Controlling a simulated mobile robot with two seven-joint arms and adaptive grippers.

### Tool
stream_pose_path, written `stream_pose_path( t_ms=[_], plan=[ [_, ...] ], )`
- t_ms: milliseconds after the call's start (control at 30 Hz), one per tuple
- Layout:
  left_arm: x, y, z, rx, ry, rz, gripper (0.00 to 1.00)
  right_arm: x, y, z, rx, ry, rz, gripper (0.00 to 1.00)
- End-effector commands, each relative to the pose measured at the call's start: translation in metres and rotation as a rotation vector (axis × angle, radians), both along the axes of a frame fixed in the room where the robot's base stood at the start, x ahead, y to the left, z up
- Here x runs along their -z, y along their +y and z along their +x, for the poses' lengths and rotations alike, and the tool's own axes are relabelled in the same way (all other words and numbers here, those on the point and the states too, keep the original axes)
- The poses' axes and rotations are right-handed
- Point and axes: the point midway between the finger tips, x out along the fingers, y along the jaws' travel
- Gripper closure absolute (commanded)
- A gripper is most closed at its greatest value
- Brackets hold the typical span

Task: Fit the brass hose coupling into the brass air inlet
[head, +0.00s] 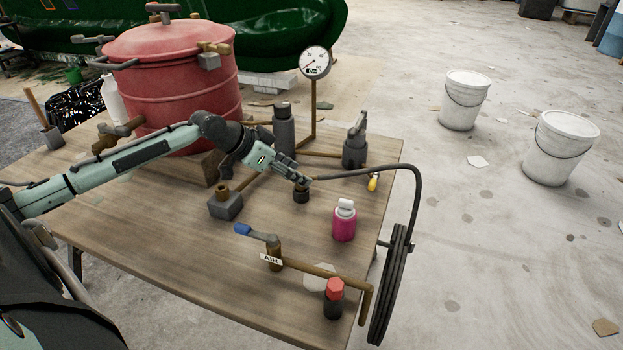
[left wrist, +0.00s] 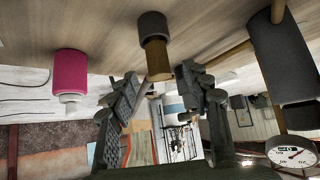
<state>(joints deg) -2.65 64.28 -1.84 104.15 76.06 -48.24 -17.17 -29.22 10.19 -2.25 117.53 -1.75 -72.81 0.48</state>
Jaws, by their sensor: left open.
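The brass hose coupling (left wrist: 157,58) shows in the left wrist view, upright in a short dark holder (left wrist: 153,25) on the table; that view is upside down. In the head view the holder (head: 301,196) is just below my left gripper (head: 303,182), and the black hose (head: 400,168) ends there. My left gripper (left wrist: 160,85) is open, its fingertips apart on either side of the coupling's upper part; contact is not clear. A grey block with a brass socket (head: 222,193) to the left looks like the air inlet. My right gripper is not in view.
A pink bottle (head: 344,224) and a red-capped dark bottle (head: 334,300) stand to the right. The AIR pipe with a blue-handled valve (head: 272,252) crosses the front. Dark cylinders (head: 284,130), a gauge (head: 315,62) and a red pot (head: 175,90) stand behind. Bare wood lies left of the block.

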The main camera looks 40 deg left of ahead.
Motion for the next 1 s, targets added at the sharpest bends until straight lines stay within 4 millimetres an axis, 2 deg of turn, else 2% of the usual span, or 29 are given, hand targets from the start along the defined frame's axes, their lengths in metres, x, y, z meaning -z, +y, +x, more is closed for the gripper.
stream_pose_path(
  t_ms=[533, 867, 1000],
  plan=[
    [0.05, -0.023, 0.039, -0.001, -0.001, -0.003, 0.51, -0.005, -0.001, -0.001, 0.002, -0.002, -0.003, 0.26],
    [0.055, -0.025, 0.043, 0.001, -0.001, 0.001, 0.51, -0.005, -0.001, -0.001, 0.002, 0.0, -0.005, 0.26],
    [0.055, -0.025, 0.043, 0.001, 0.0, 0.002, 0.69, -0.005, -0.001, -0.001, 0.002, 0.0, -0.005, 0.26]
  ],
)
